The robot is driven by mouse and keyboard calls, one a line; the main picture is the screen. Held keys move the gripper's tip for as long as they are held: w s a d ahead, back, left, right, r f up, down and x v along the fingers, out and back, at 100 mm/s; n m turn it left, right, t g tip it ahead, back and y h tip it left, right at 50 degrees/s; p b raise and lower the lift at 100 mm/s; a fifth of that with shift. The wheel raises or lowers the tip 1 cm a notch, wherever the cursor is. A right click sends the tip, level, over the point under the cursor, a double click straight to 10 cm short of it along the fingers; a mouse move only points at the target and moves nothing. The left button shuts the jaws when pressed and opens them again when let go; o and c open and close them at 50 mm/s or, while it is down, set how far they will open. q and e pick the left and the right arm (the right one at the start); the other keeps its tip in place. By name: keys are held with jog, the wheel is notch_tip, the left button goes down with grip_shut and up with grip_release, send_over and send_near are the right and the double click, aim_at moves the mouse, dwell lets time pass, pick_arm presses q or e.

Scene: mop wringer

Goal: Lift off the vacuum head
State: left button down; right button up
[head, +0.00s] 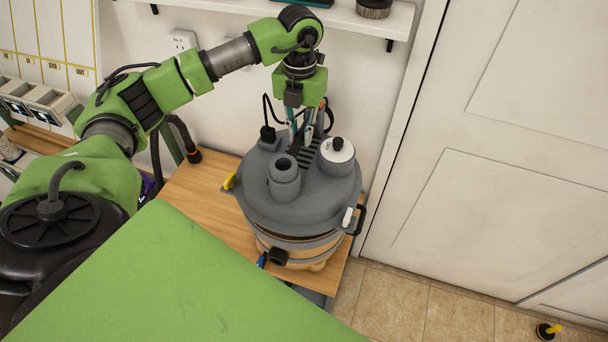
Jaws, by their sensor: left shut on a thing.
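The vacuum head (310,205) is a round grey lid with an upright grey cylinder, a white round cap and dark slots on top. It is over the tan drum (322,251), which has a grey band and a black port at the front. A dark line shows between head and drum; I cannot tell whether they touch. My left gripper (303,140) points down at the back middle of the head, shut on what looks like its handle, which the fingers mostly hide. A yellow latch (229,181) sits at the left rim and a white latch (347,217) at the right rim.
The vacuum stands on a wooden table (190,195) near its right end, close to the wall. A white shelf (345,18) is above and behind my left arm. A white door (500,150) is to the right. A small black and yellow object (546,331) lies on the tiled floor.

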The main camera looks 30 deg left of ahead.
pick_arm(q)
jog(key=shift+w+r+p, duration=0.1)
jog(key=shift+r+p, duration=0.55)
jog(key=shift+r, duration=0.75)
